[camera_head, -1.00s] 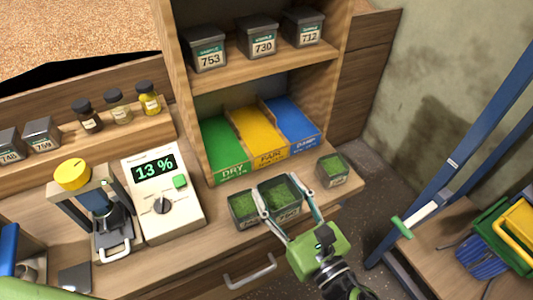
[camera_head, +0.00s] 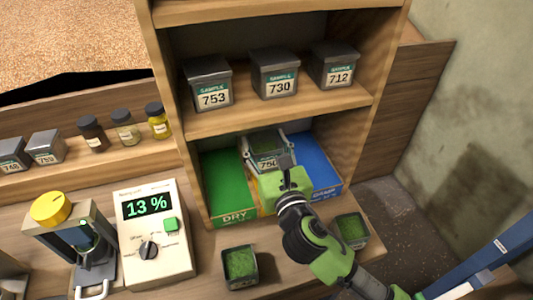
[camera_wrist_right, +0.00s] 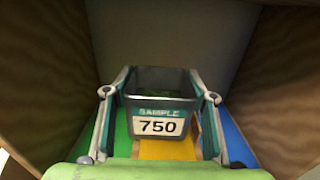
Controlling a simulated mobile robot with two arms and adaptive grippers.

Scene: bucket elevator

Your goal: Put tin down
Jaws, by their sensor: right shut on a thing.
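The tin (camera_head: 267,145) is a dark grey open box with green contents and a label reading SAMPLE 750, clearest in the right wrist view (camera_wrist_right: 158,110). My right gripper (camera_head: 272,158) is shut on it, one finger along each side, and the fingers also show in the wrist view (camera_wrist_right: 160,95). The tin is inside the lower shelf bay, over the yellow middle section (camera_wrist_right: 165,149). I cannot tell whether it touches that surface. The green DRY section (camera_head: 226,178) lies to the left and the blue section (camera_head: 318,172) to the right. My left gripper is out of view.
Closed tins 753 (camera_head: 210,85), 730 (camera_head: 275,75) and 712 (camera_head: 334,66) stand on the shelf above. Two open tins with green contents stand on the bench, one in front (camera_head: 240,267) and one at right (camera_head: 351,231). A meter (camera_head: 155,232) reads 13 %.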

